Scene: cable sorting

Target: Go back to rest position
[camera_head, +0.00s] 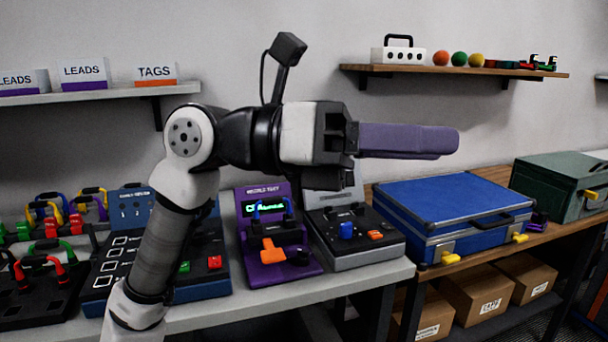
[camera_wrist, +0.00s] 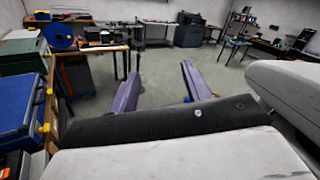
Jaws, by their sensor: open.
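My gripper (camera_head: 408,140) is raised above the bench and points to the right in the head view. Its purple fingers overlap there, so the gap between them is hidden. In the wrist view my gripper (camera_wrist: 160,90) has its two purple fingers wide apart, with only floor between them. It is open and holds nothing. My arm stands upright in front of the bench and bends to the right at the top.
Below are a purple tester (camera_head: 277,275) with a cable on it, a grey-black tester (camera_head: 372,259) and a blue case (camera_head: 455,196). Several cables stand in a rack (camera_head: 30,237) at left. A shelf (camera_head: 520,73) hangs behind. Boxes (camera_head: 490,291) sit underneath.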

